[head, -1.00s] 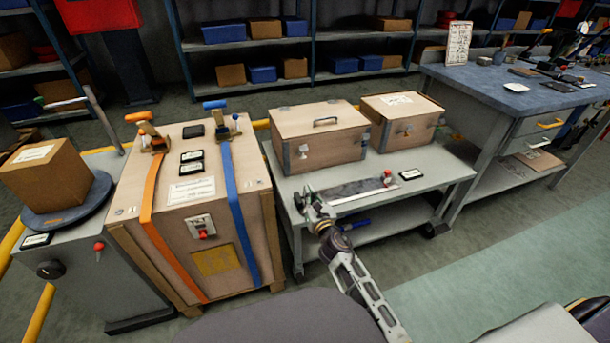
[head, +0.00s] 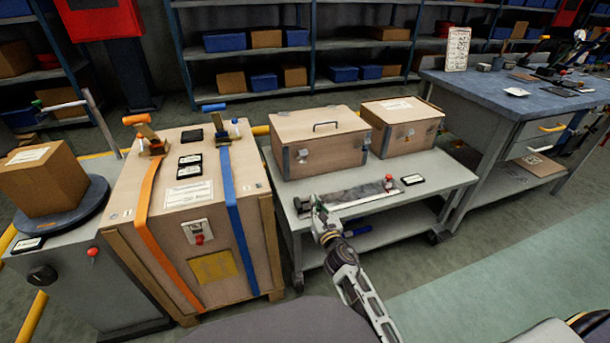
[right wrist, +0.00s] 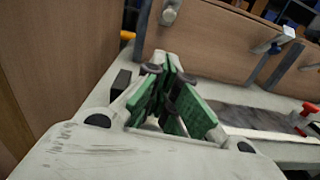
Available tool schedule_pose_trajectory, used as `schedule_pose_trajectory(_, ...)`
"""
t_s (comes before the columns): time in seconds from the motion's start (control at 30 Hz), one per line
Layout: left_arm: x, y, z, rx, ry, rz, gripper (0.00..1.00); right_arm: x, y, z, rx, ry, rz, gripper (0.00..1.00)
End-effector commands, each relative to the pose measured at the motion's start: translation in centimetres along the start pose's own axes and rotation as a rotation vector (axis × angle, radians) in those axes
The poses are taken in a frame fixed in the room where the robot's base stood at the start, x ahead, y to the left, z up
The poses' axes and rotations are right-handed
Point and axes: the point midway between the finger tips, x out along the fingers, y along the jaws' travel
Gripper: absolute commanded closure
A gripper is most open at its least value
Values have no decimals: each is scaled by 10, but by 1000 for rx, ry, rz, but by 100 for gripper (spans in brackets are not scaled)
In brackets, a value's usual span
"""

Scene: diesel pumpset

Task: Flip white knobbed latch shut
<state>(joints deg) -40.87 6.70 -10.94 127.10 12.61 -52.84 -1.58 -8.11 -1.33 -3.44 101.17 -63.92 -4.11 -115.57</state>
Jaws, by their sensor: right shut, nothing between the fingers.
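The left wooden case (head: 325,162) stands on the grey cart, lid down. A pale latch (head: 303,155) shows small on its front near the left edge strip; whether it is open is too small to tell. In the right wrist view a pale round-knobbed latch (right wrist: 170,12) is at the top edge, and a white latch (right wrist: 281,40) sits farther right on the case front. My right gripper (head: 310,203) is in front of and below the case, apart from the latches. In the right wrist view its green-padded fingers (right wrist: 166,98) are together, empty. My left gripper is not in view.
A second case (head: 405,135) stands right of the first. A strapped wooden crate (head: 190,215) stands close on the left.

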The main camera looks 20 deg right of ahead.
Motion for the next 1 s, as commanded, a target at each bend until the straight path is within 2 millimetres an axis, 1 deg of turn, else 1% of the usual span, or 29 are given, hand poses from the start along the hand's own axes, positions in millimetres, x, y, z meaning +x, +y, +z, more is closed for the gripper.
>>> schedule_pose_trajectory(0.27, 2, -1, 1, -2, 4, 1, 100, 13, 0, 0, -1, -1, 1, 100)
schedule_pose_trajectory(0.57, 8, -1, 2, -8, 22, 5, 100, 36, 0, 0, -1, -1, 0, 100)
schedule_pose_trajectory(1.0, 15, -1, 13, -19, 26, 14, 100, 71, 0, 0, -1, -1, 1, 100)
